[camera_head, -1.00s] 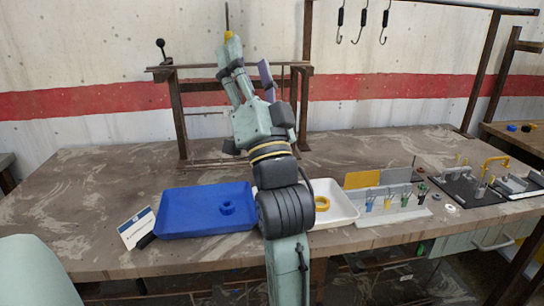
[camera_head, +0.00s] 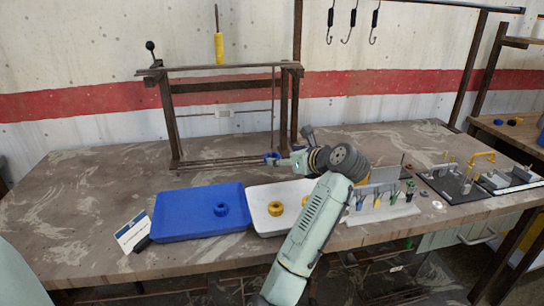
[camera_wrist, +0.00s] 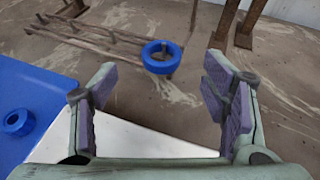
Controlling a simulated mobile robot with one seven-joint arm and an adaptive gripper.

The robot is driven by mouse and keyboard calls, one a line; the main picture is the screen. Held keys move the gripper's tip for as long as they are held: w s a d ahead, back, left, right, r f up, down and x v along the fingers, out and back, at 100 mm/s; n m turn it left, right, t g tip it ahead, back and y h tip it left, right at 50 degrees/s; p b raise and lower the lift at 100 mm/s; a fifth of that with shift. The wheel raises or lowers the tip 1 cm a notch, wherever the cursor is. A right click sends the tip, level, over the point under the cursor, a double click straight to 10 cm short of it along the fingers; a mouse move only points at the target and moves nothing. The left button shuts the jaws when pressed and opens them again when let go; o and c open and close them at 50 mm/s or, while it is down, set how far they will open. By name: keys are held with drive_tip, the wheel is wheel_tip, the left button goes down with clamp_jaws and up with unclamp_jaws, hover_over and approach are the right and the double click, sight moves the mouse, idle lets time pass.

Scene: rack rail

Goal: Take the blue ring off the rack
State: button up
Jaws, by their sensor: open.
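A blue ring (camera_head: 271,158) is at the right end of the low rails of the brown rack (camera_head: 222,70). In the wrist view the ring (camera_wrist: 149,61) lies ahead of my fingers, with a rail end or short peg showing in its opening; I cannot tell how it is held. My gripper (camera_head: 287,160) is close to this ring from the right. In the wrist view my gripper (camera_wrist: 160,95) is open and empty, its purple pads apart on either side. A second blue ring (camera_head: 221,209) lies in the blue tray (camera_head: 180,222).
A white tray (camera_head: 262,190) with yellow rings (camera_head: 275,212) stands right of the blue tray, below my arm. A yellow piece (camera_head: 219,46) sits on an upright rod on the rack. A holder (camera_head: 380,212) with several tools is on the right. The table's left side is clear.

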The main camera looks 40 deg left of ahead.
sight(269, 156)
drive_tip(key=p+x, duration=0.2)
drive_tip(key=x, duration=0.4)
drive_tip(key=shift+w+a+f+p, duration=0.15)
drive_tip(key=shift+a+f+p, duration=0.05)
drive_tip(key=shift+p, duration=0.1)
drive_tip(key=shift+c, duration=0.2)
drive_tip(key=c, duration=1.2)
